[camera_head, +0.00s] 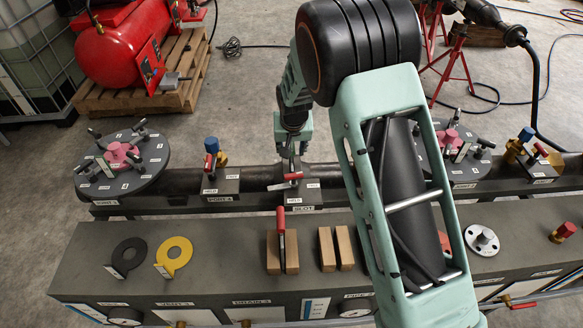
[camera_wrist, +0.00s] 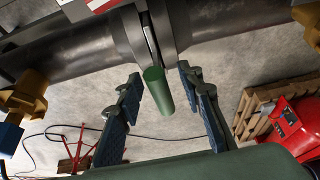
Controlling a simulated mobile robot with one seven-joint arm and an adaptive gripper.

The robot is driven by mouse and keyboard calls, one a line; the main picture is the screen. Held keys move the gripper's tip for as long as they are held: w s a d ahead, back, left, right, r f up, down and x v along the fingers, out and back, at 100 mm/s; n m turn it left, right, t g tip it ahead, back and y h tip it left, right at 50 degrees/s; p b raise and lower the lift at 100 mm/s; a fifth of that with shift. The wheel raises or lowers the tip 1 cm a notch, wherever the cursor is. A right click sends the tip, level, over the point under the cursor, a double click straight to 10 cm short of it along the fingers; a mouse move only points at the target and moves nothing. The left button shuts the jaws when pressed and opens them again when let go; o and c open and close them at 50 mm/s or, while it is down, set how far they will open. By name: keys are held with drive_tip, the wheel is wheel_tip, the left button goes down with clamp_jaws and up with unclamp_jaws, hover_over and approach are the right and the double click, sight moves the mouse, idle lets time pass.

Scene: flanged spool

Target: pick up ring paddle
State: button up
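In the wrist view, a green cylindrical handle (camera_wrist: 158,90) sticks out of the narrow gap between two dark pipe flanges (camera_wrist: 130,40). Whatever it joins inside the gap is hidden, so I cannot tell if it is a ring paddle. My gripper (camera_wrist: 161,76) is open, its blue-padded fingers on either side of the handle with space on both sides. In the head view my gripper (camera_head: 291,150) is over the pipe, behind the SLOT label.
Wooden blocks (camera_head: 336,248) stand on the grey bench (camera_head: 220,255), one pair around a red-handled piece (camera_head: 281,228). A round flange with pink hub (camera_head: 122,158) is at the pipe's left. Valves with coloured handles line the pipe. The bench between yellow ring and blocks is clear.

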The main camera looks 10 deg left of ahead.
drive_tip(key=shift+w+f, duration=0.1)
drive_tip(key=shift+f, duration=0.1)
drive_tip(key=shift+c, duration=0.7)
clamp_jaws()
